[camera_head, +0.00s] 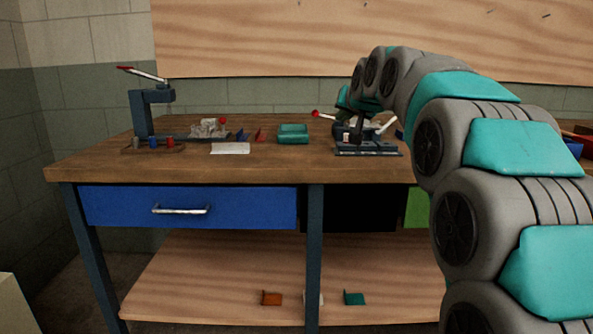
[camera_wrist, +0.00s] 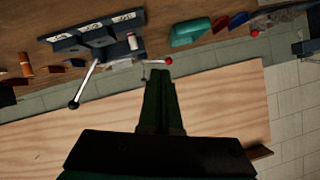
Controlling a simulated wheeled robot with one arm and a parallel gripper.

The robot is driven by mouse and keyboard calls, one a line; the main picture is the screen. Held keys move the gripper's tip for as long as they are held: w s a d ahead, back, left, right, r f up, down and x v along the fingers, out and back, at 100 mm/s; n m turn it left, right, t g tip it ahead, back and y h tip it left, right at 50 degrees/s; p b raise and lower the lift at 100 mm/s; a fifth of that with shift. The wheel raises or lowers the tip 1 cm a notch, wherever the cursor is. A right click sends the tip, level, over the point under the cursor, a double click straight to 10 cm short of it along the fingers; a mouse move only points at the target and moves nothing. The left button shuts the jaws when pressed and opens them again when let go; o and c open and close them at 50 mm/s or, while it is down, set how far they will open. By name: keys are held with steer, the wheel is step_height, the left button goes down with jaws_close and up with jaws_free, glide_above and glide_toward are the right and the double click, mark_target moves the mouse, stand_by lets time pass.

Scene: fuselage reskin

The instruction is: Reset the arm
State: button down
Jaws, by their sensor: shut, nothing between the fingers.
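My arm reaches in from the right in the head view and curves over the wooden workbench (camera_head: 190,171). My gripper is shut and empty. In the wrist view its narrow dark green fingers (camera_wrist: 159,78) lie together, with nothing between them. In the head view the gripper end sits by a dark blue fixture (camera_head: 368,148) with levers, and is hard to tell apart from it. The fixture also shows in the wrist view (camera_wrist: 95,38), up and left of the fingertips. One lever's red ball (camera_wrist: 168,61) appears close to the fingertips; I cannot tell whether they touch.
A teal box (camera_head: 293,134), a white paper (camera_head: 230,148) and a blue lever press (camera_head: 142,112) stand left of the fixture. A blue drawer (camera_head: 190,207) is shut below. An orange bracket (camera_head: 271,298) and a teal bracket (camera_head: 355,298) lie on the lower shelf.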

steer(key=s+d+f+n+g, duration=0.1)
steer(key=s+f+g, duration=0.4)
steer(key=s+f, duration=0.7)
steer(key=s+d+f+g+h, duration=0.1)
steer(key=s+f+g, duration=0.4)
steer(key=s+f, duration=0.8)
steer(key=s+d+f+n+g, duration=0.1)
steer(key=s+f+g, duration=0.3)
steer(key=s+f, duration=0.8)
steer(key=s+d, duration=0.1)
steer(key=s, duration=1.5)
steer(key=shift+s+f+n+g+h, duration=0.3)
steer(key=shift+g+h, duration=0.1)
